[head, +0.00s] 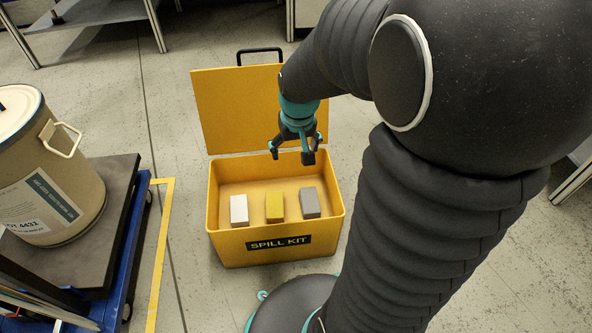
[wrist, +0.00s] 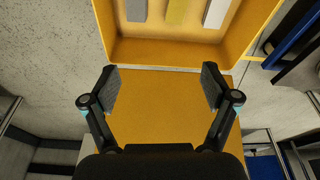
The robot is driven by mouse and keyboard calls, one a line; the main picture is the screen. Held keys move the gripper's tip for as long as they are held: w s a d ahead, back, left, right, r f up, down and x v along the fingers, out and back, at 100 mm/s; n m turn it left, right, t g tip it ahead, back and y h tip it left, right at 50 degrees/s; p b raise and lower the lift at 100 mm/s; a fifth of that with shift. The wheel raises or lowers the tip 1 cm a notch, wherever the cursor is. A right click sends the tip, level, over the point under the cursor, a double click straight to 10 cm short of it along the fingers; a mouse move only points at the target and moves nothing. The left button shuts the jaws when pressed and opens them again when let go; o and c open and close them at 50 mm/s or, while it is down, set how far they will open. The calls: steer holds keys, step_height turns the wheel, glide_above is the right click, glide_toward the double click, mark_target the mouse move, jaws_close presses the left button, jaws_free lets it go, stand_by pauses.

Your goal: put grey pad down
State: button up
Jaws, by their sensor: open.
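The grey pad (head: 310,203) lies in the yellow spill kit box (head: 226,257), at the right of a row of three pads. It also shows in the wrist view (wrist: 136,10), at the top and partly cut off. The yellow pad (head: 274,207) is in the middle and the white pad (head: 239,210) at the left, with gaps between them. My gripper (head: 292,156) is open and empty, above the back of the box near the raised lid (head: 235,110). In the wrist view my gripper (wrist: 160,88) has its fingers wide apart over the yellow lid, apart from the pads.
A large drum (head: 85,190) stands on a dark-topped blue cart (head: 125,265) at the left. The lid has a black handle (head: 259,52). A metal table (head: 90,12) stands at the back left. Open floor surrounds the box.

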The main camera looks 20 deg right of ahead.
steer(key=s+a+r+n+t, duration=0.1)
steer(key=s+a+r, duration=0.2)
steer(key=s+r, duration=0.3)
steer(key=s+a+r+t, duration=0.2)
steer(key=s+r, duration=0.3)
steer(key=s, duration=0.5)
steer(key=shift+a+r+n, duration=0.35)
steer(key=shift+a+n, duration=0.05)
steer(key=shift+a, duration=0.5)
step_height(320, 180, up, 7)
steer(key=p, duration=0.7)
